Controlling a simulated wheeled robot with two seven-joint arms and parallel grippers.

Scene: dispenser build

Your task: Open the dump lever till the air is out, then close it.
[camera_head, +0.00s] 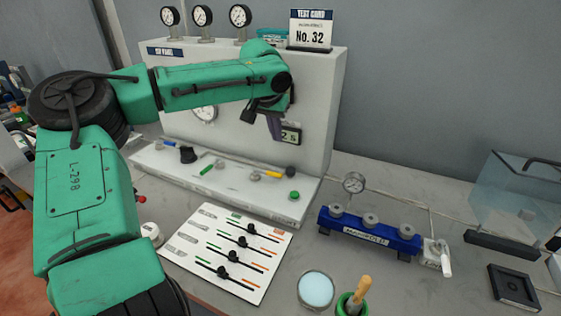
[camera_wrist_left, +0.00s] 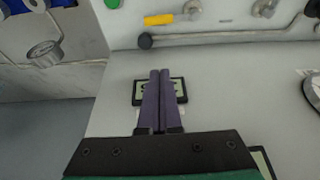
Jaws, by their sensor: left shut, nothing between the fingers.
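My left gripper (camera_head: 276,128) is shut and empty, in front of the panel face by a small digital display (camera_head: 291,135). In the left wrist view its purple fingers (camera_wrist_left: 160,74) lie together across the display (camera_wrist_left: 180,91). The white test panel (camera_head: 318,100) has a ledge (camera_head: 240,200) below with several small levers. A yellow-handled lever (camera_head: 272,174) is at the ledge's right and also shows in the left wrist view (camera_wrist_left: 158,20). A green lever (camera_head: 208,168) and a blue one (camera_head: 170,143) are further left. I cannot read which is the dump lever. No lever is touched.
A blue manifold (camera_head: 370,236) with a gauge (camera_head: 354,182) stands right of the panel. A card with sliders (camera_head: 225,252) lies in front. A round dish (camera_head: 316,289) and a green cup (camera_head: 349,305) are near the front edge. A clear box (camera_head: 518,200) is at right.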

